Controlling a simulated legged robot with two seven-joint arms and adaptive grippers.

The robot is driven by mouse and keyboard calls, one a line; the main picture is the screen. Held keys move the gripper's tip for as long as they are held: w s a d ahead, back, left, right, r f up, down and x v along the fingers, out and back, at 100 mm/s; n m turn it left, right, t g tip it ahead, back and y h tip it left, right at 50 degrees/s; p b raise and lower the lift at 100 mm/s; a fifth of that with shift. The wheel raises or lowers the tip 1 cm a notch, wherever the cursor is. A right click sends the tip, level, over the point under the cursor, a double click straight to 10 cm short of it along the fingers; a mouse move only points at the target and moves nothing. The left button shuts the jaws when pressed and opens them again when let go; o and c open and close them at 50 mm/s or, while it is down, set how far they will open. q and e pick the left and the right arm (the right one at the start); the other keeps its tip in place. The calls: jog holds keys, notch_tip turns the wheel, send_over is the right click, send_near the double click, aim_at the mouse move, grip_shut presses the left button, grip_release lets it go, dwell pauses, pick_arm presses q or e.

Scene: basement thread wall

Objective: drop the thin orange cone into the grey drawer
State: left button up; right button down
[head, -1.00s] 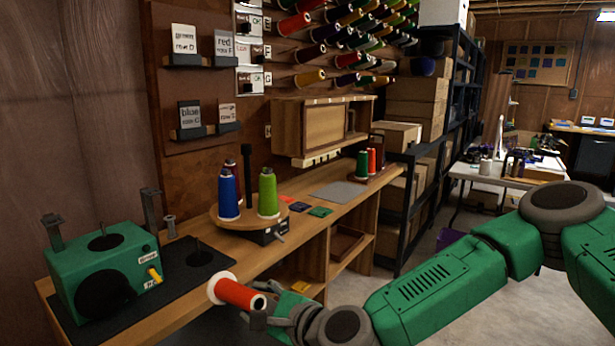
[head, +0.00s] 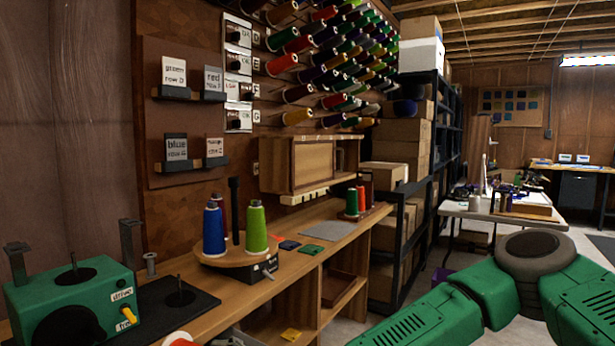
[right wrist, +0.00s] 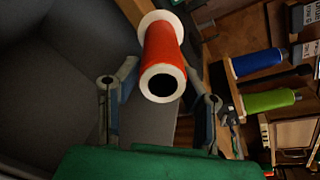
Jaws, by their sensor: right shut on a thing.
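My right gripper (right wrist: 160,105) is shut on an orange-red cone (right wrist: 163,50) with white ends, in the right wrist view. A finger shows on each side of it. In the head view only the top of this cone (head: 178,339) shows at the bottom edge, and most of the gripper is cut off. I cannot make out a grey drawer for certain; a dark grey cabinet (head: 579,190) stands under the far right desk. My left gripper is not in view.
The wooden bench (head: 340,235) runs along the wall. It holds a green machine (head: 75,300) and a round stand (head: 215,258) with blue, green and red cones. Spools fill the wall rack above. A white table (head: 490,212) stands at right, with open floor before it.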

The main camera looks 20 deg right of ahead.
jog(key=shift+d, duration=0.4)
jog(key=c, duration=0.9)
grip_release()
jog(key=shift+d, duration=0.15)
jog(key=shift+a, duration=0.35)
jog(key=shift+s+d, duration=0.1)
jog(key=shift+s, duration=0.05)
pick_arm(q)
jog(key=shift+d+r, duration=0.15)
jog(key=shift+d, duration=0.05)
pick_arm(e)
jog(key=v, duration=1.1)
jog(key=shift+s+d, duration=0.25)
jog(key=shift+d, duration=0.1)
